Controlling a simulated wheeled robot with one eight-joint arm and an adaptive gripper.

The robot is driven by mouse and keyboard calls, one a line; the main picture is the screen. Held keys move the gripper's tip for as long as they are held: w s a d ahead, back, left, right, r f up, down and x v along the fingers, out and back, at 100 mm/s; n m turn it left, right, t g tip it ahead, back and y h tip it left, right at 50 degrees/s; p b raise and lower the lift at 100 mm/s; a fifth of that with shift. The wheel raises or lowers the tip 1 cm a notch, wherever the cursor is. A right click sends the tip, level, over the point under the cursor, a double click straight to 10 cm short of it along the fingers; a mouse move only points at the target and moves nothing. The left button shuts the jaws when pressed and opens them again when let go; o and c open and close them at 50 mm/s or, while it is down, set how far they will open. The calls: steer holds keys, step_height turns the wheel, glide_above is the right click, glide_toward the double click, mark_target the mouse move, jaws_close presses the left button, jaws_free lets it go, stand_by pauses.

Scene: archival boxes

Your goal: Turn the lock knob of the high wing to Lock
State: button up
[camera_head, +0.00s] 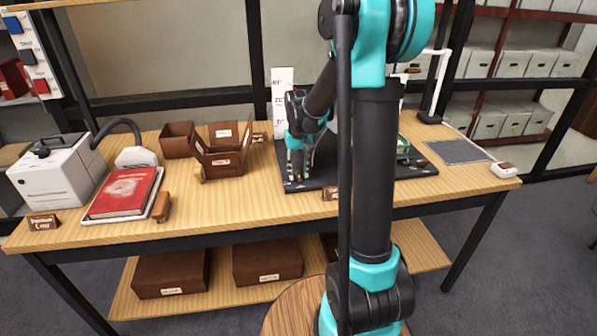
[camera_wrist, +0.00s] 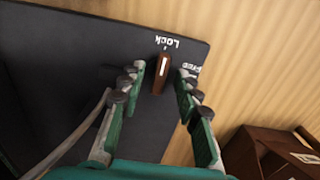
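The brown lock knob (camera_wrist: 161,75) stands on a dark board in the wrist view. Its white line points to the tick at the LOCK label (camera_wrist: 170,42); a partly hidden FREE label (camera_wrist: 190,70) is to the right. My gripper (camera_wrist: 161,80) is open, with one finger on each side of the knob and a visible gap at each side. In the head view my gripper (camera_head: 298,163) is low over the left part of the dark board (camera_head: 290,186). The knob cannot be made out there, and my arm hides much of the board.
A brown open box (camera_head: 222,160) stands left of the board; it also shows at the lower right of the wrist view (camera_wrist: 265,150). A red book (camera_head: 122,192) and a white machine (camera_head: 60,172) are further left. A grey mat (camera_head: 458,151) lies at the right.

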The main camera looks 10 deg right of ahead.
mark_target(299, 174)
step_height(299, 174, up, 12)
stand_by(0.6)
steer(key=s+d+f+t, duration=0.2)
steer(key=s+f, duration=0.5)
steer(key=s, duration=0.4)
steer(key=s+d+f+t, duration=0.1)
steer(key=s+f+t, duration=0.1)
steer(key=s+f, duration=0.6)
steer(key=s, duration=0.3)
steer(key=shift+s+d+f, duration=0.2)
steer(key=shift+s+d, duration=0.05)
steer(key=shift+d, duration=0.1)
steer(key=shift+c, duration=0.4)
